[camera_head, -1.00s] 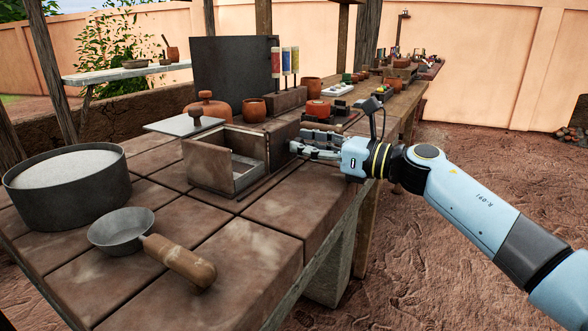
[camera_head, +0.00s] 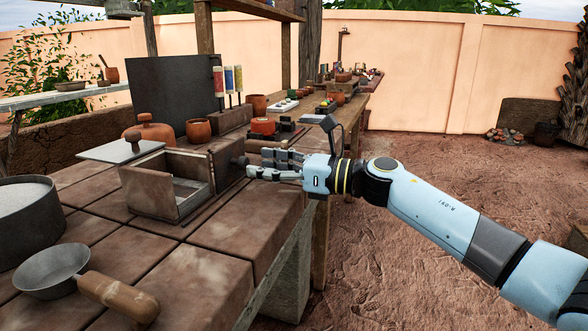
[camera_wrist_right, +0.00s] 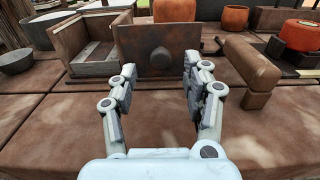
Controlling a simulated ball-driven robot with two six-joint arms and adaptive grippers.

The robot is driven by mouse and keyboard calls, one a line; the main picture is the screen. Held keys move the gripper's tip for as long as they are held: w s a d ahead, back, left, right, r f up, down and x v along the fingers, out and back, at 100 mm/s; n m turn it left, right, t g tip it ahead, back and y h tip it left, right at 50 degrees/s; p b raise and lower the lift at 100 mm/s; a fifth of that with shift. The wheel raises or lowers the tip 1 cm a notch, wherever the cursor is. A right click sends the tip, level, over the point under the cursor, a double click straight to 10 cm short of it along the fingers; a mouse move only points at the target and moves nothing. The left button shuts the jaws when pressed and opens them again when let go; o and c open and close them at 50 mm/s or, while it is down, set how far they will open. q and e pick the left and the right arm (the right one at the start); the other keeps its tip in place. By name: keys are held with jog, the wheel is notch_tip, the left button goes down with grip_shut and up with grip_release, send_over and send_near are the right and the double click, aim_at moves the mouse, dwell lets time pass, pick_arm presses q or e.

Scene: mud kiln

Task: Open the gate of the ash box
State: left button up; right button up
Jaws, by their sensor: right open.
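The ash box (camera_head: 150,190) is a brown, open-topped box on the tiled bench; it also shows in the wrist view (camera_wrist_right: 62,40). Its gate (camera_head: 225,168) is an upright rusty plate at the box's right end, with a round dark knob (camera_head: 240,161) facing my gripper. In the wrist view the gate (camera_wrist_right: 135,55) stands straight ahead, with the knob (camera_wrist_right: 161,59) between the lines of my fingers. My right gripper (camera_head: 262,164) is open and empty, with its fingertips short of the knob and apparently not touching it. My left gripper is not in view.
A brown block (camera_wrist_right: 248,68) stands close to the right fingers in the wrist view. A flat pale lid (camera_head: 120,150) lies behind the box. A pan (camera_head: 52,272) and a grey tub (camera_head: 25,225) stand at the left. Bare tiles (camera_wrist_right: 50,125) lie before the gate.

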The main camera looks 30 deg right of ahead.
jog(key=v, duration=0.8)
jog(key=shift+s+d, duration=0.25)
jog(key=shift+s, duration=0.1)
